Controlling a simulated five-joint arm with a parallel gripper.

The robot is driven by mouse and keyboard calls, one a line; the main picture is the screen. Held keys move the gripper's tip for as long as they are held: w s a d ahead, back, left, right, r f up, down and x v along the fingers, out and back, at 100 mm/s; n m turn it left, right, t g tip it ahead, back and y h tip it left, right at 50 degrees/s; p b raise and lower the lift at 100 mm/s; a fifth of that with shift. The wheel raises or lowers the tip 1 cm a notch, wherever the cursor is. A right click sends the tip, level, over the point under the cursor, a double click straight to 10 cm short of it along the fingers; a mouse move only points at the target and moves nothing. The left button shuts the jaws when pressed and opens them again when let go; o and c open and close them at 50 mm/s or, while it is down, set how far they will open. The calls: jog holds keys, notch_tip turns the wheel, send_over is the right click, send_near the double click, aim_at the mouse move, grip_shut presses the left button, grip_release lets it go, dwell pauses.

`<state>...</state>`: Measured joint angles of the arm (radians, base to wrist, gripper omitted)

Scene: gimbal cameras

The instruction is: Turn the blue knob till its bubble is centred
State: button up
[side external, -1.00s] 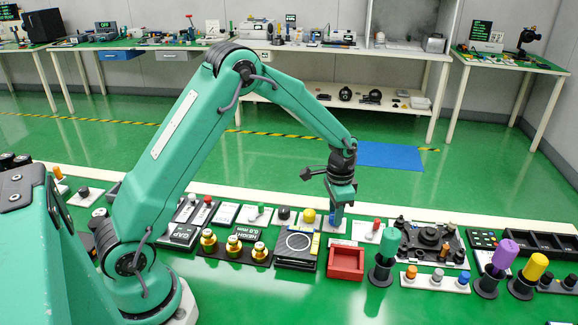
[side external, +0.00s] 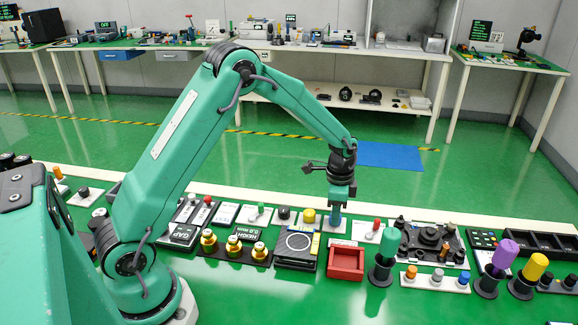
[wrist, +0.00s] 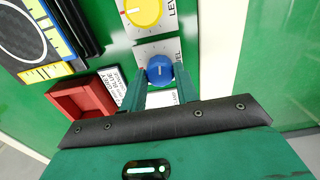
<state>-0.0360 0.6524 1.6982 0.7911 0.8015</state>
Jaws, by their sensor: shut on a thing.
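The blue knob (wrist: 159,69) stands on a pale panel (wrist: 145,50) with partly hidden lettering. My gripper (wrist: 159,76) has its two green fingers on either side of the knob, shut on it. In the side view my gripper (side external: 338,205) points straight down over the blue knob (side external: 336,214), whose lower part shows below the fingers. A white mark shows on the knob's top in the wrist view. I cannot make out the bubble in either view; the panel's near part is hidden behind my fingers.
A yellow knob (wrist: 143,12) sits on the neighbouring panel. A red open box (side external: 346,262) and a green upright handle (side external: 390,243) stand nearby. A red-topped device (side external: 376,226) is just right of the blue knob. Green floor lies beyond the bench.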

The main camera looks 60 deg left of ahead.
jog(key=o, duration=1)
jog(key=shift+c, duration=0.2)
jog(key=shift+r, duration=0.1)
jog(key=shift+r, duration=3.9)
